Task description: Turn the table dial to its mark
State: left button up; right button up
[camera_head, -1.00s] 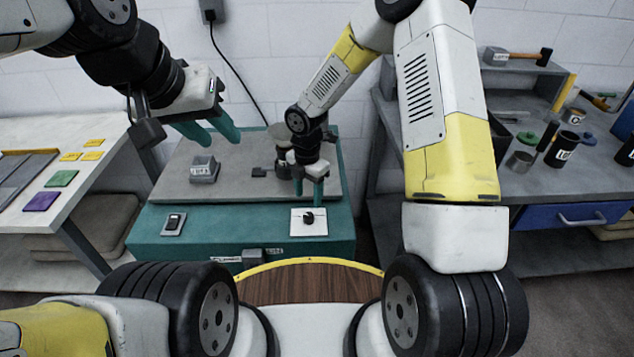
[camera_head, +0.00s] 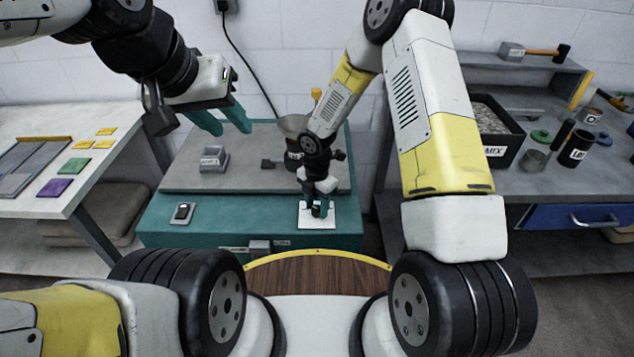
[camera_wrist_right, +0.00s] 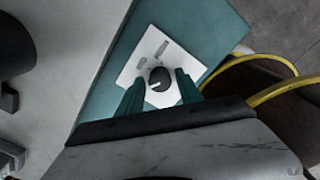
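The table dial is a small black knob (camera_wrist_right: 160,78) with a white pointer line, on a white plate (camera_wrist_right: 140,66) with grey marks. In the head view the plate (camera_head: 331,217) sits on the teal front of the gantry table, and my right gripper (camera_head: 318,207) is directly over it, hiding most of the knob. In the right wrist view the teal fingers of my right gripper (camera_wrist_right: 158,88) stand apart on either side of the knob. I cannot tell whether they touch it. My left gripper (camera_head: 222,124) is open and empty above the table's left rear.
A grey labelled block (camera_head: 214,160) sits on the table's grey top (camera_head: 240,178). A black switch (camera_head: 183,212) is on the teal front left. A side bench (camera_head: 100,115) with coloured tiles stands left, and a shelf with a black bin (camera_head: 497,135) and cups stands right.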

grip_shut()
jog(key=shift+m, duration=0.3)
jog(key=m, duration=0.4)
jog(key=shift+m, duration=0.3)
jog(key=m, duration=1.2)
jog(key=shift+m, duration=0.4)
jog(key=m, duration=0.5)
jog(key=shift+m, duration=0.4)
